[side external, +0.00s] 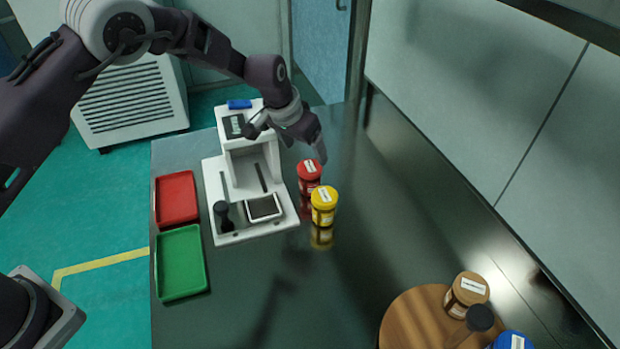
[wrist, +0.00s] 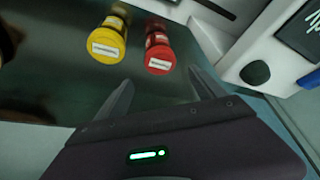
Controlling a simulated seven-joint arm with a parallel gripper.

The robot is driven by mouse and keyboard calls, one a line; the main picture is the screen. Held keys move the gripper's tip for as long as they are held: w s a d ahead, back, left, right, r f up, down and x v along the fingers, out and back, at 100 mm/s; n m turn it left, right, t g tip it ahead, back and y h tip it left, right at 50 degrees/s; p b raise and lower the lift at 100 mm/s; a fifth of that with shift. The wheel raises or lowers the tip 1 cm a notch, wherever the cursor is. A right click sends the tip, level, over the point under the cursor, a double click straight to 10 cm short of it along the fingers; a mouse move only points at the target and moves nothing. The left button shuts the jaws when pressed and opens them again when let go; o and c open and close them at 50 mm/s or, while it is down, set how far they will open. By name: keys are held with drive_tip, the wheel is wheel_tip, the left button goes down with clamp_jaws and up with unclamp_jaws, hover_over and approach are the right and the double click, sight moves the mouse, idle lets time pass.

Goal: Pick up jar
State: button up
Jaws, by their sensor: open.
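A red jar (side external: 309,174) and a yellow jar (side external: 324,206) stand upright side by side on the dark table, just right of the white sieve machine (side external: 270,226). Both have white labels on their lids. The wrist view shows the yellow jar (wrist: 107,42) left of the red jar (wrist: 159,52), ahead of my fingertips. My gripper (wrist: 160,88) is open and empty. In the side view my gripper (side external: 318,150) is above and behind the red jar, its fingers hard to make out. A brown-lidded jar (side external: 467,292) and a partly cut-off blue-lidded jar (side external: 512,341) are at the front right.
A round wooden board (side external: 405,315) lies at the front right, with a black-knobbed tool (side external: 480,318) by the brown-lidded jar. A red tray (side external: 176,199) and a green tray (side external: 180,263) lie left of the machine. A wall borders the table's right. The table's middle is clear.

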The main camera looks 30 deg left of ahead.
sight(310, 166)
drive_tip(key=x, duration=0.9)
drive_tip(key=shift+s+a, duration=0.1)
drive_tip(key=shift+s, duration=0.15)
drive_tip(key=c, duration=1.5)
